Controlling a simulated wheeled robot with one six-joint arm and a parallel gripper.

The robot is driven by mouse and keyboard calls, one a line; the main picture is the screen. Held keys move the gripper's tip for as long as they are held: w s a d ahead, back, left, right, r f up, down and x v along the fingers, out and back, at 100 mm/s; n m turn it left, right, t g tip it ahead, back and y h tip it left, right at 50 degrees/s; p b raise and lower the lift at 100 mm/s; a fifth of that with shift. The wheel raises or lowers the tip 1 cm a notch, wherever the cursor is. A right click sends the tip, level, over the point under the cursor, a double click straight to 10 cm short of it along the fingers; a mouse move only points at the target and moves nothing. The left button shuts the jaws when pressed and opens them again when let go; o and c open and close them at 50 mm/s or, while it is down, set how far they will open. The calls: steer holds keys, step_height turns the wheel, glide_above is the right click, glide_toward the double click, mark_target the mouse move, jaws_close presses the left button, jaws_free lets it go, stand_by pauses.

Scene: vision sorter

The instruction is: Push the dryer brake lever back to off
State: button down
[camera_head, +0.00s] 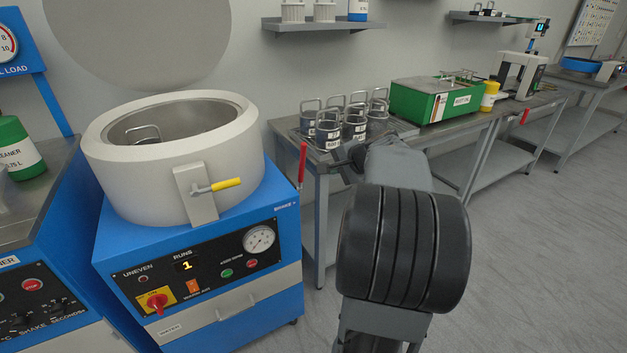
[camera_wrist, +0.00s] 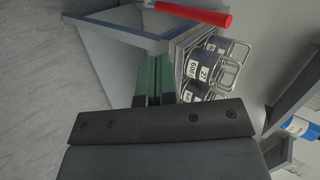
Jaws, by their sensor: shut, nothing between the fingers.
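The dryer (camera_head: 200,250) is a blue cabinet with an open white drum (camera_head: 185,175) on top. Its brake lever (camera_head: 302,165) has a red handle and stands nearly upright at the cabinet's right edge, by the "BRAKE" label. The red handle (camera_wrist: 205,14) also shows at the top of the wrist view, lying across the picture. My gripper (camera_head: 338,160) is to the right of the lever, with a small gap between them. In the wrist view its green-padded fingers (camera_wrist: 154,75) are together and empty, apart from the lever.
A yellow-handled latch (camera_head: 226,184) is on the drum's front. Several labelled baskets (camera_head: 355,125) stand on the bench just behind my gripper. A green box (camera_head: 435,100) and a yellow bottle (camera_head: 489,96) stand farther right. The floor (camera_head: 540,240) at right is clear.

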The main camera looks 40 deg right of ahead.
steer(key=b, duration=0.2)
glide_toward(303, 168)
step_height(303, 168, down, 5)
steer(key=shift+w+a+r+p, duration=0.1)
steer(key=shift+w+r+p, duration=0.1)
steer(key=shift+w, duration=0.6)
steer(key=shift+w+a+r+p, duration=0.15)
steer(key=shift+w+r, duration=0.1)
steer(key=shift+w, duration=0.55)
steer(key=shift+w+a+r+p, duration=0.1)
steer(key=shift+w+r+p, duration=0.1)
steer(key=shift+w, duration=0.65)
